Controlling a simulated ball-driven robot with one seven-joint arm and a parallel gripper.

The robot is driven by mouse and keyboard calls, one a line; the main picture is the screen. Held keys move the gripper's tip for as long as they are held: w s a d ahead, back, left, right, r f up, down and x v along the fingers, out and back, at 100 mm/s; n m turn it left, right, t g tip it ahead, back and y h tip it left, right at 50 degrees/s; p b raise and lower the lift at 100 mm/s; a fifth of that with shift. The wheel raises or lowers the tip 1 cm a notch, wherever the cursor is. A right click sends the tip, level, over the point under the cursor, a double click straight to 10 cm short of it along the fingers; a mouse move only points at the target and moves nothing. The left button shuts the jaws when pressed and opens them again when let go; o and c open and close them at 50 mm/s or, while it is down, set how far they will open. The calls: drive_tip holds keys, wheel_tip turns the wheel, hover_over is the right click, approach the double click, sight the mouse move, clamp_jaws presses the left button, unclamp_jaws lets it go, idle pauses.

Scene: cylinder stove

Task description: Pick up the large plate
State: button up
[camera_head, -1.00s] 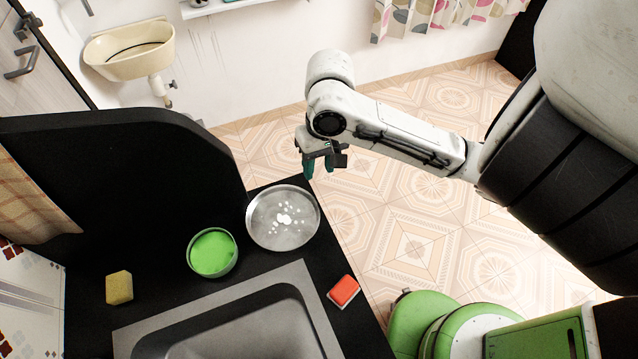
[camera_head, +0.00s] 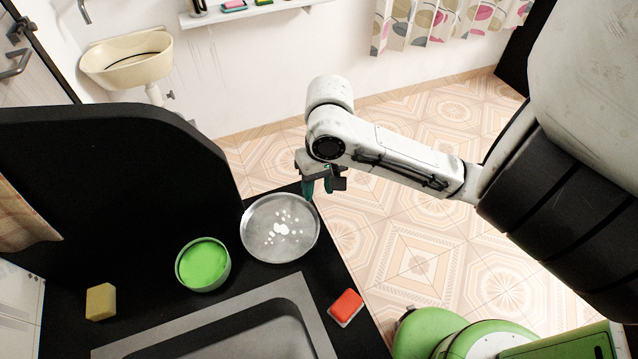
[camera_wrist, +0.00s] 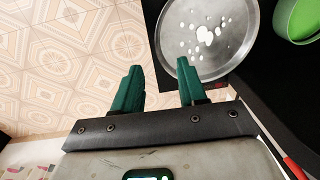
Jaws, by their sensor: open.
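The large plate (camera_head: 262,245) is a round metal plate with white spots on it. It lies flat on the black counter near its far right corner, and it also shows at the top of the wrist view (camera_wrist: 236,62). My gripper (camera_head: 317,190) hangs beside the plate's upper right rim in the head view, with its green fingers pointing down. In the wrist view the two fingers (camera_wrist: 158,78) are apart with nothing between them; the right fingertip overlaps the plate's rim, and I cannot tell whether it touches. The left finger is over the floor.
A green bowl (camera_head: 203,265) stands left of the plate. A red sponge (camera_head: 346,306) lies at the counter's right edge, and a yellow sponge (camera_head: 101,302) lies at the left. A sink (camera_head: 290,300) is in front. A tall black panel (camera_head: 110,190) rises behind.

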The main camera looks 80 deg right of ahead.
sight(315, 218)
drive_tip(key=f, duration=1)
drive_tip(key=shift+w+a+f, duration=0.2)
drive_tip(key=shift+w+a, duration=0.15)
drive_tip(key=shift+c, duration=0.3)
clamp_jaws()
